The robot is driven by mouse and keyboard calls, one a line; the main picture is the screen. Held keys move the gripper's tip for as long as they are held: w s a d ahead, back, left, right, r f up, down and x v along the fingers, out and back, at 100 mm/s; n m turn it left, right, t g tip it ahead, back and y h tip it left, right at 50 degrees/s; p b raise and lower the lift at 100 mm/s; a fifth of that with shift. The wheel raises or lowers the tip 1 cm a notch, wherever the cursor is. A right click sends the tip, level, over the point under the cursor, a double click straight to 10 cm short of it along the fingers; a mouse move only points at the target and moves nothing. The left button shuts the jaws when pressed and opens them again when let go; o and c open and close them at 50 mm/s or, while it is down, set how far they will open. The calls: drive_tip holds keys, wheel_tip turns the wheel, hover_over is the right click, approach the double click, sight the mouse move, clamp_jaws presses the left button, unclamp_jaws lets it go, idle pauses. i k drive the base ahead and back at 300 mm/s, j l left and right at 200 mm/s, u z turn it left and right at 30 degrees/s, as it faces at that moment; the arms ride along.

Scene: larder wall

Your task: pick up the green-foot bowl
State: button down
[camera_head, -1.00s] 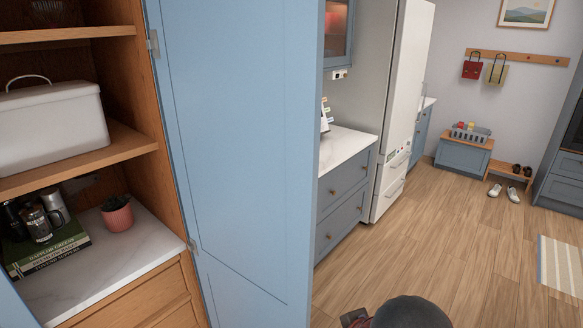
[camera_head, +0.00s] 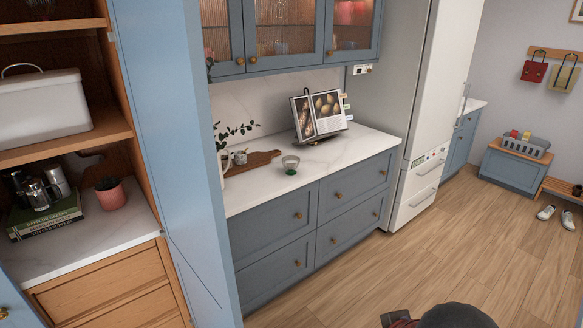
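The green-foot bowl (camera_head: 290,164) is a small clear or pale bowl with a green base. It stands upright on the white marble counter (camera_head: 345,153), near the front edge and just right of a wooden board. My own dark, rounded part shows at the bottom edge of the picture, well short of the counter. The fingers of my gripper cannot be made out, and nothing shows at the bowl.
An open blue door (camera_head: 165,130) stands left of the counter. On the counter are a wooden board (camera_head: 255,162), a small pot (camera_head: 240,157), a plant and an open cookbook (camera_head: 320,115). Glass-fronted cabinets (camera_head: 290,30) hang above. The wooden floor (camera_head: 430,260) in front is clear.

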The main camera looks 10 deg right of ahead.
sight(291, 166)
drive_tip(key=i+l, duration=0.15)
drive_tip(key=i, duration=0.35)
drive_tip(key=i+l, duration=0.2)
drive_tip(key=i, duration=0.35)
drive_tip(key=i+l+z, duration=0.1)
drive_tip(key=i, duration=0.4)
drive_tip(key=i+l, duration=0.15)
drive_tip(key=i, duration=0.35)
